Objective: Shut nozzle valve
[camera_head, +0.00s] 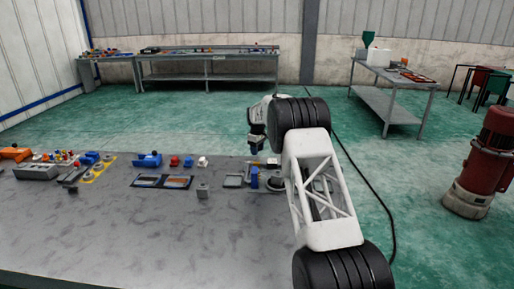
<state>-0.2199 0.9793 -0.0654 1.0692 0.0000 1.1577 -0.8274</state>
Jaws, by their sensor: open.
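My gripper (256,147) is at the end of my white and black arm, pointing down over the far right part of the grey table (130,230). It looks small and dark blue, and the jaws are open. An upright blue part (254,178) stands on the table just below it, apart from the gripper as far as I can see. A small grey block (233,181) sits left of the blue part. A dark round part (275,184) is to its right, partly hidden by my arm. I cannot tell for certain which part is the nozzle valve.
Two dark trays (178,183) and a small grey block (203,191) lie mid-table. Blue, red and white parts (174,161) stand behind them. More parts, including an orange one (15,154), are at the left. The near table is clear. A red motor (490,165) stands right.

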